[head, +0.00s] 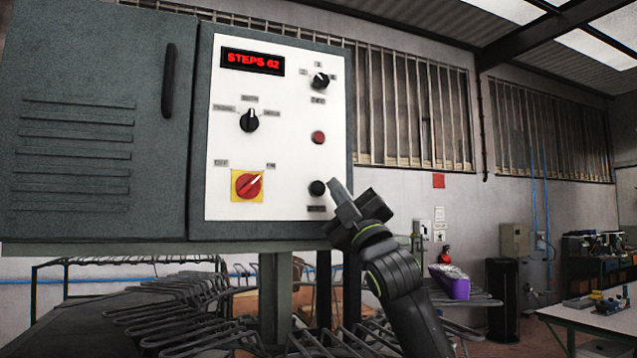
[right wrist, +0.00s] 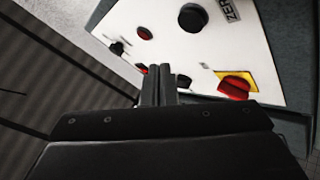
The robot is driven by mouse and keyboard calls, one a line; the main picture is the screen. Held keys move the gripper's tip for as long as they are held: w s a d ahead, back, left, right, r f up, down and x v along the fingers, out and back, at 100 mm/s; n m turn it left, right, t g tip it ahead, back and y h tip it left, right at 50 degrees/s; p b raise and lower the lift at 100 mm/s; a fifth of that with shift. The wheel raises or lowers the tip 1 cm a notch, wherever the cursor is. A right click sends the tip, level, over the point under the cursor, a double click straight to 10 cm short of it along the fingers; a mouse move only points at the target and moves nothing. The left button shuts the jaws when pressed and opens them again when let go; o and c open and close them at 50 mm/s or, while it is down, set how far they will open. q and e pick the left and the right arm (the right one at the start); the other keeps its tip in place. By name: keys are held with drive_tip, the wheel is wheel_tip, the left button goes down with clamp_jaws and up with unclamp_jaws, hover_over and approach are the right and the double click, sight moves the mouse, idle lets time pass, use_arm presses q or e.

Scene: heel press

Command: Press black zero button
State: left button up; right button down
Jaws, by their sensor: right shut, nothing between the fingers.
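The black zero button (head: 317,188) is a round knob low on the right side of the white control panel (head: 285,130). It also shows in the right wrist view (right wrist: 193,17), beside a label reading "ZER". My right gripper (head: 340,192) is shut and empty, its tip just to the right of the black button in the head view. In the right wrist view the shut fingers (right wrist: 160,82) point at the panel, with the button above them. I cannot tell the exact gap between fingers and panel. My left gripper is not in view.
Above the button are a red button (head: 318,137) and a black rotary knob (head: 320,80). To the left are a selector (head: 249,120), a red switch on yellow (head: 248,184) and a display (head: 252,62) reading "STEPS 62". Wire racks (head: 190,300) stand below the cabinet.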

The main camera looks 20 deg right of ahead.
sight(318, 189)
drive_tip(key=w+p, duration=0.3)
drive_tip(key=w, duration=0.1)
drive_tip(key=shift+w+d, duration=0.15)
drive_tip(key=shift+w, duration=0.05)
idle(0.3)
idle(1.6)
drive_tip(key=shift+w+p, duration=0.45)
drive_tip(key=shift+p, duration=0.05)
